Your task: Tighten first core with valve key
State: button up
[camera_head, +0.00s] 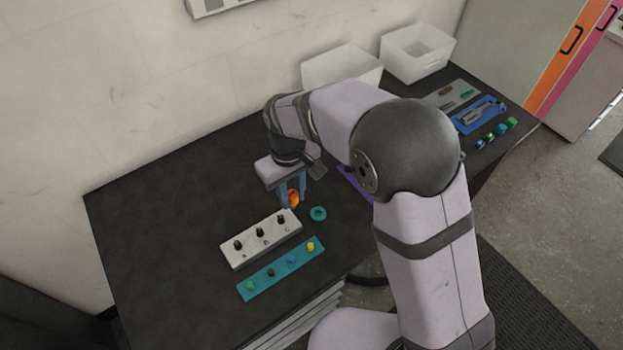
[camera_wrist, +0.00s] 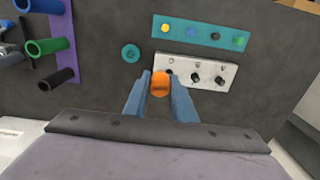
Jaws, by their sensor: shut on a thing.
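My gripper (camera_head: 291,190) has blue fingers shut on an orange valve key (camera_head: 292,198). The wrist view shows the key (camera_wrist: 160,84) between both fingertips. A pale block (camera_head: 262,239) lies on the dark table with three black valve cores in a row, lettered A, B and C. In the head view the key is just beyond the C end of the block. In the wrist view it is close to the core at the block's left end (camera_wrist: 171,70) and partly overlaps it. I cannot tell whether the key touches a core.
A teal strip (camera_head: 280,270) with green, black, blue and yellow caps lies in front of the block. A teal ring (camera_head: 318,213) lies beside the block. A purple rack with coloured tubes (camera_wrist: 46,46) is at the wrist view's left. White bins (camera_head: 418,50) stand at the back.

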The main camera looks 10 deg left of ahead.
aim_at(282, 220)
jog(key=a, duration=0.1)
jog(key=a+m, duration=0.1)
jog(key=a, duration=0.1)
jog(key=shift+s+a+f+m, duration=0.1)
jog(key=shift+a+f+m, duration=0.1)
jog(key=shift+f+m, duration=0.1)
jog(key=shift+r, duration=0.1)
jog(key=shift+f+b, duration=1.6)
jog(key=shift+f, duration=0.55)
jog(key=shift+f+b, duration=0.5)
jog(key=shift+f, duration=0.4)
jog(key=shift+s+d+f, duration=0.2)
jog(key=shift+s+f, duration=0.05)
jog(key=shift+f, duration=0.25)
dwell(1.4)
